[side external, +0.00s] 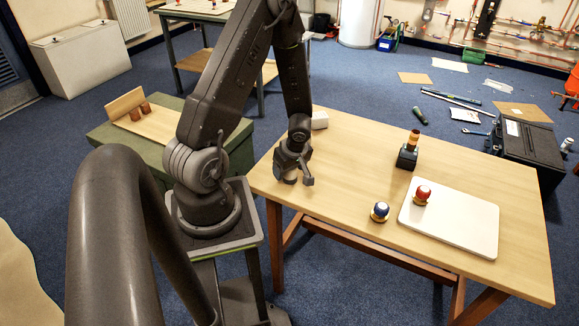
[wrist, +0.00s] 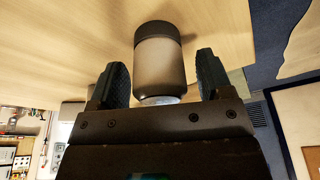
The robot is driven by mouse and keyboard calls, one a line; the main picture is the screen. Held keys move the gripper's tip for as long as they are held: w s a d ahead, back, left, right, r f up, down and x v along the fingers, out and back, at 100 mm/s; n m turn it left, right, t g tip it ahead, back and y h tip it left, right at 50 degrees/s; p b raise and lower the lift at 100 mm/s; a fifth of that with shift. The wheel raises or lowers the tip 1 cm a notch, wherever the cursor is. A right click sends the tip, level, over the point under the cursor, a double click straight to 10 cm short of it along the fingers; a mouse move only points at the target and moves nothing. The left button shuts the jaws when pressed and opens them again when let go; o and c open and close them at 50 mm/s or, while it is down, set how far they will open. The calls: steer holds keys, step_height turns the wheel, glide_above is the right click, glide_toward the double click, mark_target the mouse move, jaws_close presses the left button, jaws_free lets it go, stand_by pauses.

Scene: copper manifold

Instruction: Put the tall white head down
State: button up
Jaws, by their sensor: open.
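In the wrist view a tall pale head (wrist: 160,65) with a dark grey band at one end stands between the two fingers of my gripper (wrist: 161,82). The fingers are apart, with a gap on each side of the head. The dark end is toward the wooden tabletop, and a shadow falls beside it.
A small white object (side external: 320,120) sits behind my gripper. A black holder with a copper-coloured piece (side external: 408,152), a blue-topped valve head (side external: 380,211) and a red-topped one (side external: 422,194) on a white board (side external: 465,225) stand farther right. The table's middle is clear.

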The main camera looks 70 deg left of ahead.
steer(key=shift+r, duration=0.15)
steer(key=w+d+r+m+t, duration=0.2)
steer(key=d+r+m, duration=0.35)
steer(key=r, duration=0.55)
steer(key=w+d+r+m+t, duration=0.1)
steer(key=d+r+m, duration=0.3)
steer(key=d+r, duration=0.5)
steer(key=s+d+r+m+t+h, duration=0.3)
steer(key=s+d+r+m, duration=0.3)
steer(key=d+r+m, duration=0.4)
steer(key=shift+r+m+t, duration=0.3)
steer(key=shift+r+m, duration=0.45)
steer(key=shift+m, duration=0.2)
